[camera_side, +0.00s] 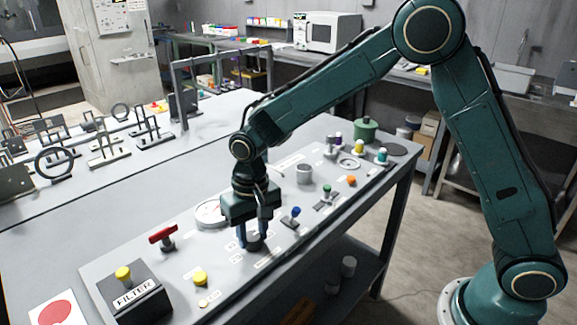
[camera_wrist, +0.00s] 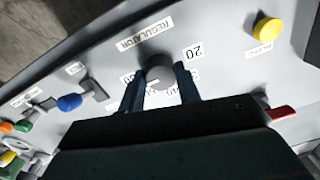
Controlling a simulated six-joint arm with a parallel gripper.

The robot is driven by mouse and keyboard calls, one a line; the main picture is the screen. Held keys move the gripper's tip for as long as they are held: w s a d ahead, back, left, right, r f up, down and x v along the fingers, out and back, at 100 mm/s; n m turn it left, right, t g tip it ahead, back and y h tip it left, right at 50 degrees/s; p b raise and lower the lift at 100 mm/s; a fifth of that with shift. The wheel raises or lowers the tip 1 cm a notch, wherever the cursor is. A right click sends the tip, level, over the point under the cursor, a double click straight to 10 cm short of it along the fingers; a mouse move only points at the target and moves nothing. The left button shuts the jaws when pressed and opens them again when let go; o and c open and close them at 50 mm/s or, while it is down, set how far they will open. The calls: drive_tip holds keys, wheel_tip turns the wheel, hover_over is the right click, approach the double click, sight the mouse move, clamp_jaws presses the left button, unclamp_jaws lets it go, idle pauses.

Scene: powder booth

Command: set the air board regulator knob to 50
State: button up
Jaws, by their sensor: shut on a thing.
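The regulator knob (camera_wrist: 160,73) is a round grey knob on the light grey air board, under a label reading REGULATOR (camera_wrist: 145,37). In the wrist view my gripper (camera_wrist: 160,86) has its two dark blue fingers on either side of the knob, shut on it. A pale mark shows at the knob's lower left. A 20 label (camera_wrist: 193,52) lies to its upper right. The other number labels are partly hidden by the fingers and gripper body, and I cannot read them. In the side view my gripper (camera_side: 254,240) points down at the knob, beside a round gauge (camera_side: 211,213).
A red-handled valve (camera_side: 163,236), a yellow button (camera_side: 200,278) and the FILTER box (camera_side: 137,293) stand left of the gripper in the side view. A blue knob (camera_side: 295,211) and a grey cylinder (camera_side: 304,174) stand to its right. Racked parts fill the far left.

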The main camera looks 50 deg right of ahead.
sight(254, 233)
drive_tip(key=shift+n, duration=0.4)
drive_tip(key=n, duration=0.3)
drive_tip(key=shift+w+n, duration=0.1)
drive_tip(key=shift+n, duration=2.4)
drive_tip(key=o, duration=1)
drive_tip(key=r, duration=1.4)
drive_tip(key=shift+w+d, duration=0.1)
drive_tip(key=shift+d, duration=0.15)
